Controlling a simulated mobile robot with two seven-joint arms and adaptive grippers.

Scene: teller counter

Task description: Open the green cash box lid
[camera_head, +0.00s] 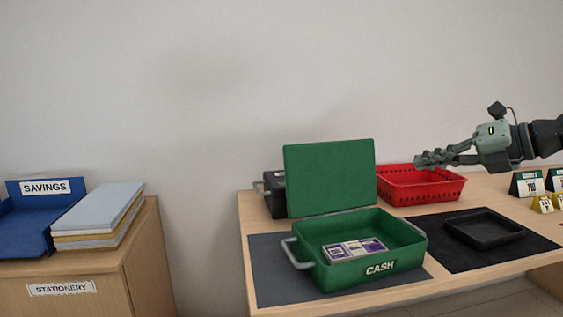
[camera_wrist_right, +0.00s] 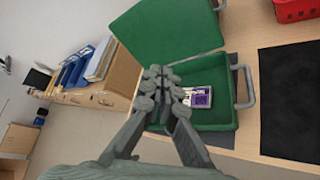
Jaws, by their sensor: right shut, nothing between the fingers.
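The green cash box (camera_head: 340,273) stands on a dark grey mat on the counter, with a "CASH" label on its front. Its green lid (camera_head: 330,180) stands up at the back, so the box is open. Purple and white banknote bundles (camera_head: 355,249) lie inside. My right gripper (camera_head: 418,160) is shut and empty, above the red basket and right of the raised lid, apart from it. In the right wrist view the right gripper (camera_wrist_right: 160,75) shows in front of the lid (camera_wrist_right: 170,35) and the box (camera_wrist_right: 215,118). My left gripper is not in view.
A red basket (camera_head: 438,192) stands behind right, and a black tray (camera_head: 484,230) lies on a black mat (camera_head: 450,258). A black object (camera_head: 274,196) is partly hidden behind the lid. Small signs (camera_head: 527,183) stand far right. A cabinet (camera_head: 140,257) with folders (camera_head: 100,214) stands left across a gap.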

